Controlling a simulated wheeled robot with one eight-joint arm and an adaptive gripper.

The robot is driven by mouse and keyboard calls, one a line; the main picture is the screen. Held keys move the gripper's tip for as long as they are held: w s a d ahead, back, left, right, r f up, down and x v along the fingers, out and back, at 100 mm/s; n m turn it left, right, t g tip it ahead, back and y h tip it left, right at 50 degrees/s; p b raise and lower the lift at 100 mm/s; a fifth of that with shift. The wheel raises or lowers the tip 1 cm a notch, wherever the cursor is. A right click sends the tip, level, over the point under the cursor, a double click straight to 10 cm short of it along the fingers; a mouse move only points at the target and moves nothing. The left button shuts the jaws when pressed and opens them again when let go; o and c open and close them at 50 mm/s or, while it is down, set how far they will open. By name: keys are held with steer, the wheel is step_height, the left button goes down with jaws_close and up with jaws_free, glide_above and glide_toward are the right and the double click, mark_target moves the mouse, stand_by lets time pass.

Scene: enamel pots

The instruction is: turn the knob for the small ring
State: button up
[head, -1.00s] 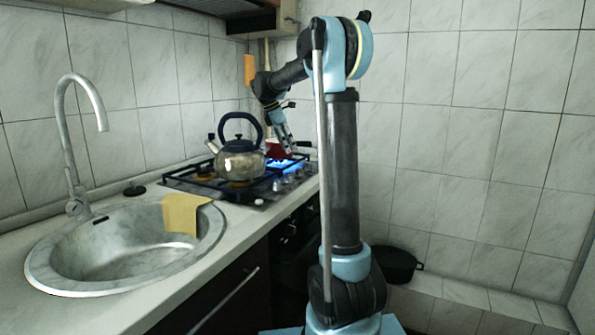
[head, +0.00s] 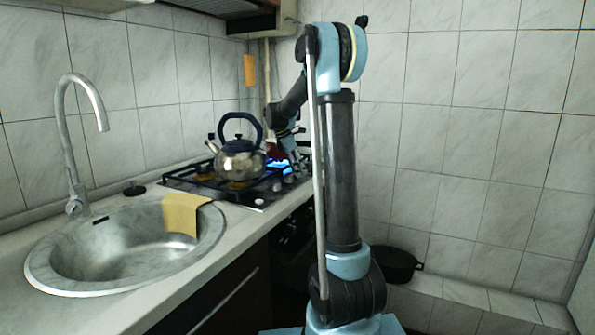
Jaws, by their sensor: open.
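The gas hob (head: 207,191) is set into the counter. Its knobs (head: 277,186) sit along the right front edge, small and hard to tell apart. I cannot tell which knob belongs to the small ring. My gripper (head: 301,163) is open, low over the hob's right end, near the knobs. Its tips are small, dark and partly hidden by my arm, so contact with a knob cannot be seen.
A steel kettle (head: 238,163) with a dark handle stands on the hob, left of my gripper. A sink (head: 60,275) with a tap and a yellow cloth (head: 184,213) is at left. A black pot (head: 394,265) stands low at right.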

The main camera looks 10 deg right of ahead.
steer(key=c, duration=1)
steer(key=shift+w+m+g, duration=0.1)
steer(key=shift+m+g, duration=0.5)
steer(key=shift+m, duration=0.9)
steer(key=shift+c, duration=0.2)
steer(key=o, duration=1)
steer(key=shift+o, duration=0.2)
steer(key=shift+r, duration=0.1)
steer(key=v, duration=1.1)
steer(key=shift+a+r, duration=0.15)
steer(key=shift+r, duration=0.2)
